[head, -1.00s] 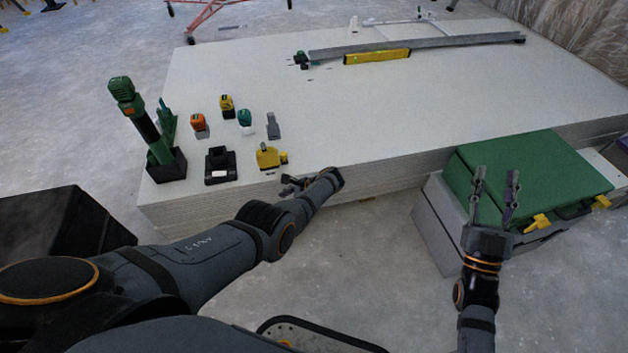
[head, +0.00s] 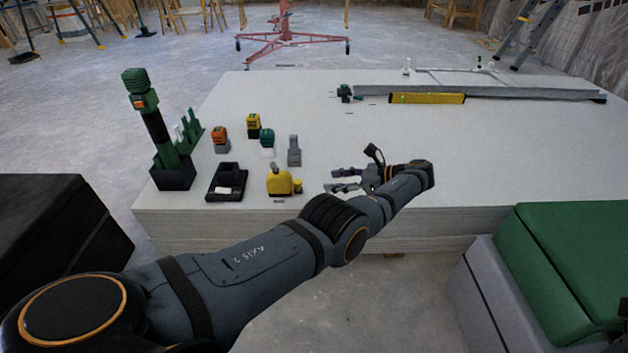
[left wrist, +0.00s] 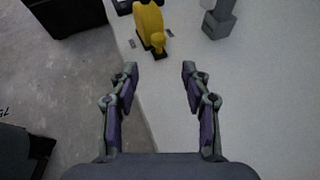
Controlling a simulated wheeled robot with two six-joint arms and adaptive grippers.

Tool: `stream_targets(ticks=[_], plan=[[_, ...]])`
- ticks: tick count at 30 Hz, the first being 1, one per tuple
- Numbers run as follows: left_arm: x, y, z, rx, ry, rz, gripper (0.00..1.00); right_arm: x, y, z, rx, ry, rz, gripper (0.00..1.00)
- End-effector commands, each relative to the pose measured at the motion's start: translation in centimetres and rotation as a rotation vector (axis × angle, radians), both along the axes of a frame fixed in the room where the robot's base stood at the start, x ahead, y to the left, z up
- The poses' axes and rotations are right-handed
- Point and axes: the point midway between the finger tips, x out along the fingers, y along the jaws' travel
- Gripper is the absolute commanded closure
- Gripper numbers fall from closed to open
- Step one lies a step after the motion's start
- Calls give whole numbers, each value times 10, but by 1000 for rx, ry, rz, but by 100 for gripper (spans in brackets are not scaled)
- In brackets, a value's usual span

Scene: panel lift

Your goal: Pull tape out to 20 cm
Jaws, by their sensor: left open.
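The yellow tape measure (head: 279,182) stands near the front edge of the white panel stack, with a small yellow piece at its right side. It also shows in the left wrist view (left wrist: 149,24), ahead of the fingers and beyond their tips. My left gripper (head: 336,180) is open and empty above the panel, to the right of the tape, its fingers pointing left toward it. In the left wrist view my left gripper (left wrist: 159,68) has its two fingers wide apart with only panel and floor between them. My right gripper is not in view.
On the panel stack (head: 330,130), a black charger (head: 227,182), several small coloured tools and a grey block (head: 294,151) stand around the tape. A green tool in a black holder (head: 172,172) is at left. A yellow level (head: 427,98) lies at the back. A green case (head: 570,260) is at right.

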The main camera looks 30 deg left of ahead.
Motion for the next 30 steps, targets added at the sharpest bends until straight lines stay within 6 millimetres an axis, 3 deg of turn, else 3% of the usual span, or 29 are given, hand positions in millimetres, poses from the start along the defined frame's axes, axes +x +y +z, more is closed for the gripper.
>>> stream_targets(ticks=[5, 9, 19, 30], plan=[[-1, 6, 0, 1, 2, 2, 52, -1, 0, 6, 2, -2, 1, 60], [-6, 28, -6, 1, 4, 3, 52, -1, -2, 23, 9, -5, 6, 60], [-14, 85, -37, 1, 1, 3, 52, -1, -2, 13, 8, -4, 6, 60], [-16, 96, -40, 0, 1, 0, 52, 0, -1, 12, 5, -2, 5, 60]])
